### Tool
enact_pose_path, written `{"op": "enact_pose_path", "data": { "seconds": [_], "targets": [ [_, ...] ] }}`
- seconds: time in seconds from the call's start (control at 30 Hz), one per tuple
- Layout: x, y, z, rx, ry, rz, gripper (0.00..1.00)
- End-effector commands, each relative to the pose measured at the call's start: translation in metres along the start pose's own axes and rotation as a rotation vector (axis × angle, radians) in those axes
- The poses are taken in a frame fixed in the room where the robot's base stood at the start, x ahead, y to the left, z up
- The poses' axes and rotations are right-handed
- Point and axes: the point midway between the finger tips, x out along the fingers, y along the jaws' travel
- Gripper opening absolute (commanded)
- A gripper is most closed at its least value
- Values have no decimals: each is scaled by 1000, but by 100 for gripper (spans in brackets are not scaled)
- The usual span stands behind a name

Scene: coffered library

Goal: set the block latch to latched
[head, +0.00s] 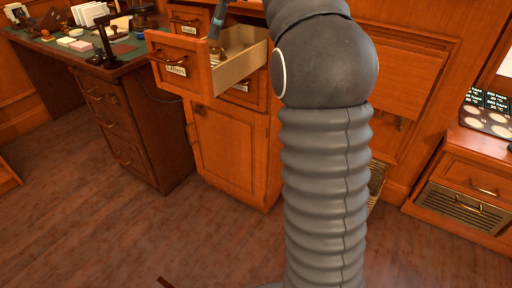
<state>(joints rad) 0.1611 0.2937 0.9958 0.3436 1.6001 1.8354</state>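No part is plainly recognisable as the block latch. A small dark fitting (200,109) sits at the top of the closed wooden cabinet door (228,150), and a small brass fitting (400,123) shows below the panel at the right; I cannot tell whether either is the latch. My grey arm fills the middle and hides part of the cabinet front. A dark, teal-tinted tip (217,22), which looks like part of my gripper, hangs at the top edge above an open drawer. Whether it is open or shut cannot be seen.
The open drawer (185,70), with a paper label, juts out from the cabinet. A desk (125,112) with papers and a dark stand (103,45) is at the left. A low cabinet (470,190) stands at the right.

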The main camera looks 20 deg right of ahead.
Motion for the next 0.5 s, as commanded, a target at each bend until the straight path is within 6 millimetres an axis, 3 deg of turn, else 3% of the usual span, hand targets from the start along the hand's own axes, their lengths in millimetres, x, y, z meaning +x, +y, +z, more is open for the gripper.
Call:
{"op": "enact_pose_path", "data": {
  "seconds": [0.3, 0.5],
  "targets": [
    [-53, -1, 0, -1, -2, -1, 44],
    [-74, -1, 0, -2, -1, 1, 44]
  ]
}}
